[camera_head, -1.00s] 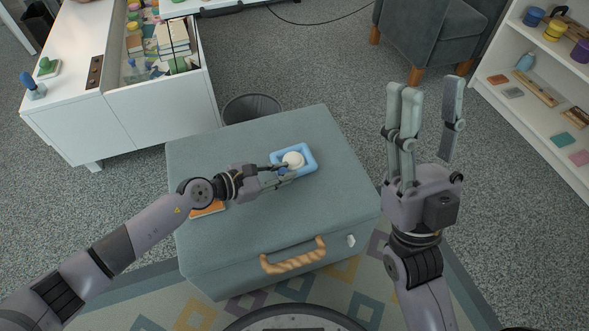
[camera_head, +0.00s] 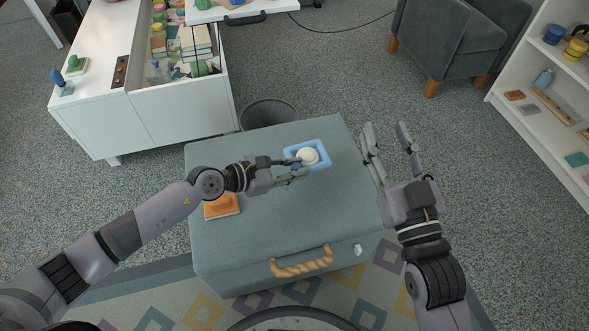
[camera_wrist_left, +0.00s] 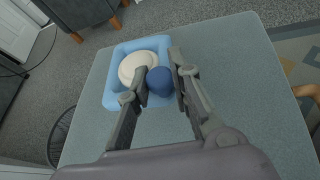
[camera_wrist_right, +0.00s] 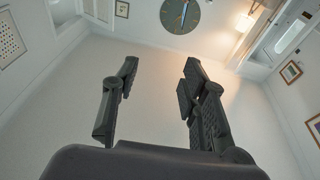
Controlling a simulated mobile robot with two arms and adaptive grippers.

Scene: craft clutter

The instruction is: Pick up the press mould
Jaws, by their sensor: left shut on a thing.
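A dark blue rounded piece (camera_wrist_left: 160,81) sits at the near edge of a light blue tray (camera_wrist_left: 113,97), beside a round white piece (camera_wrist_left: 134,68) inside the tray. My left gripper (camera_wrist_left: 157,72) is shut on the dark blue piece, one finger on each side. In the head view, that gripper (camera_head: 301,167) largely hides it at the tray's near-left side. An orange block on a flat base (camera_head: 222,206) lies left of my left gripper, partly under the arm. I cannot tell for certain which piece is the press mould. My right gripper (camera_head: 387,128) is open and empty, right of the chest.
The grey-green chest (camera_head: 270,225) has a rope handle (camera_head: 302,263) at the front; its top is mostly clear. A wire bin (camera_head: 268,112) stands behind it. A white cabinet (camera_head: 165,120) with an open, full drawer is left, an armchair (camera_head: 455,45) behind, a shelf (camera_head: 540,125) right.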

